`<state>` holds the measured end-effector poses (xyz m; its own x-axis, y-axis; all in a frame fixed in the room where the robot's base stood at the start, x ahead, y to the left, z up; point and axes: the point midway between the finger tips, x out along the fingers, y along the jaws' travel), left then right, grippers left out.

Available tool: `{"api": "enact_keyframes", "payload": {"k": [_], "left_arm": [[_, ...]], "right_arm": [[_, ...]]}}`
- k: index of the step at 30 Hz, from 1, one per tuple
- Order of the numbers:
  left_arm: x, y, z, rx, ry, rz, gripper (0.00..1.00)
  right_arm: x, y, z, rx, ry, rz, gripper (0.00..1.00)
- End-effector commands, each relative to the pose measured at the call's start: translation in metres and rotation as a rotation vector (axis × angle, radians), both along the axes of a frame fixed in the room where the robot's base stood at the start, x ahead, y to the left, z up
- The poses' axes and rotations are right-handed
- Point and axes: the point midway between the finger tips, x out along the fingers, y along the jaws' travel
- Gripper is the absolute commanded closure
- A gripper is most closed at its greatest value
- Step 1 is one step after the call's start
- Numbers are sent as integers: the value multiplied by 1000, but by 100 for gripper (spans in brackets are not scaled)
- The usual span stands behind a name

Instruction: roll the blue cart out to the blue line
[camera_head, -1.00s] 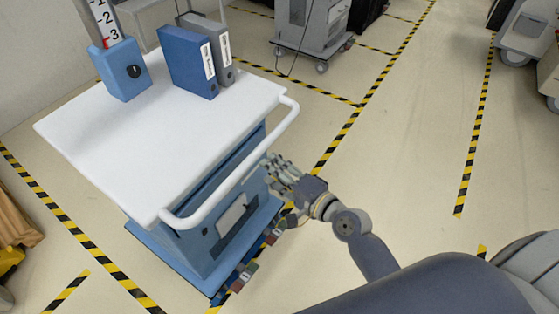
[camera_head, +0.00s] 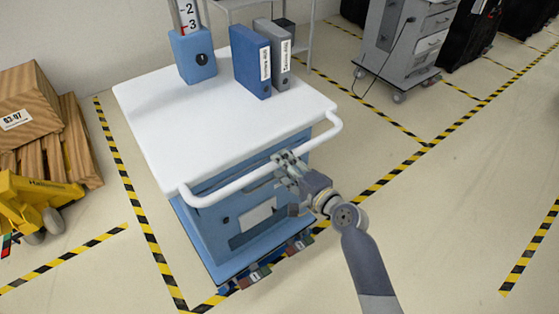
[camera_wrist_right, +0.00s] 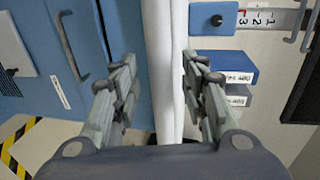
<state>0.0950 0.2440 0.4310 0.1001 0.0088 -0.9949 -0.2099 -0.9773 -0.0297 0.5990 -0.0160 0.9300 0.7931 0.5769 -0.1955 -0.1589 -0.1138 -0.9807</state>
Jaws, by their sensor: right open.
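The blue cart (camera_head: 215,235) has a white top (camera_head: 200,115) and a white push handle (camera_head: 240,182) along its near side. It stands inside a bay marked by yellow-black tape. My right gripper (camera_head: 285,160) is at the handle's right part. In the right wrist view the handle (camera_wrist_right: 165,70) runs upright between the two spread fingers of my right gripper (camera_wrist_right: 160,85), with a gap on the left side. The fingers are open. My left gripper is not in view. No blue line shows in these frames.
Blue and grey binders (camera_head: 250,62) and a blue box with a scale (camera_head: 193,55) stand on the cart top. A grey cart (camera_head: 405,45) is at the back right. A yellow pallet jack (camera_head: 35,200) and wooden crates (camera_head: 35,110) are at left. Floor at right is clear.

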Motion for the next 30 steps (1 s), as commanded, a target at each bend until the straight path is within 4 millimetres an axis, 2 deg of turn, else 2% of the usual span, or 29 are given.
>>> {"api": "enact_keyframes", "payload": {"k": [3,6,18,19,24,30], "left_arm": [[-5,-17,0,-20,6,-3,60],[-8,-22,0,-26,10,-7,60],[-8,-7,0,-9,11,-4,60],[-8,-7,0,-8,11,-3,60],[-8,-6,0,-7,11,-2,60],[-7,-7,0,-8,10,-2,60]], "right_arm": [[12,9,-2,1,-1,1,59],[18,14,-4,2,0,1,59],[23,17,-6,0,-1,-1,59],[23,17,-6,0,-1,-1,64],[23,17,-6,1,-1,0,100],[24,17,-6,0,0,0,100]]}}
